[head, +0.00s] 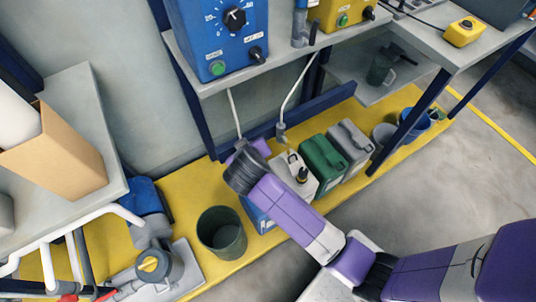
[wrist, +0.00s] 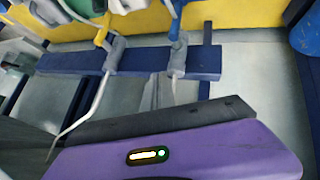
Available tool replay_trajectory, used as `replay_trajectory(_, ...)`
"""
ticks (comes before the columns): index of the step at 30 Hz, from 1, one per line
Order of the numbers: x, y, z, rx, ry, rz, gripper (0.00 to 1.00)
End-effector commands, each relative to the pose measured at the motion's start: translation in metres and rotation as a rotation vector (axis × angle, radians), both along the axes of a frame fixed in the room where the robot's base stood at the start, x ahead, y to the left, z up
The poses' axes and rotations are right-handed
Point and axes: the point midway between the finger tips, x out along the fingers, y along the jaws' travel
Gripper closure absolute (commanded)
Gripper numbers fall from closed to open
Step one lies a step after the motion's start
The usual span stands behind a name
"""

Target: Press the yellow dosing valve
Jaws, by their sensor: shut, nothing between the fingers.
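The yellow dosing valve (wrist: 101,38) has a yellow end on a grey body at the upper left of the wrist view, with a pale bent hose. In the head view, the valve that seems to be it (head: 281,130) hangs on the right hose and looks grey. A similar valve with a blue end (wrist: 178,46) hangs to its right in the wrist view. My gripper (head: 259,145) is in front of the hanging hoses, left of the right valve, mostly hidden by my wrist. Its purple body fills the bottom of the wrist view. It is shut, empty and apart from the yellow valve.
A blue control box (head: 222,38) and a yellow one (head: 338,14) stand on the shelf above. White, green (head: 323,165) and grey (head: 350,145) canisters stand on the yellow platform (head: 190,183) below. A dark bucket (head: 222,232) stands left of my arm.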

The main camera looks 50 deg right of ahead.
Motion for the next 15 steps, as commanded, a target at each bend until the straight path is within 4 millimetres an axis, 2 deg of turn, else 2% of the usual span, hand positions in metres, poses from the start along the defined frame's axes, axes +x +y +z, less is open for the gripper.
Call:
replay_trajectory(3, -0.030, -0.012, -0.020, -0.014, 0.115, -0.099, 1.00)
replay_trajectory(6, -0.048, -0.018, -0.027, -0.020, 0.174, -0.160, 1.00)
replay_trajectory(10, -0.061, -0.021, -0.029, -0.018, 0.206, -0.205, 1.00)
replay_trajectory(15, -0.064, -0.021, -0.030, -0.013, 0.210, -0.219, 1.00)
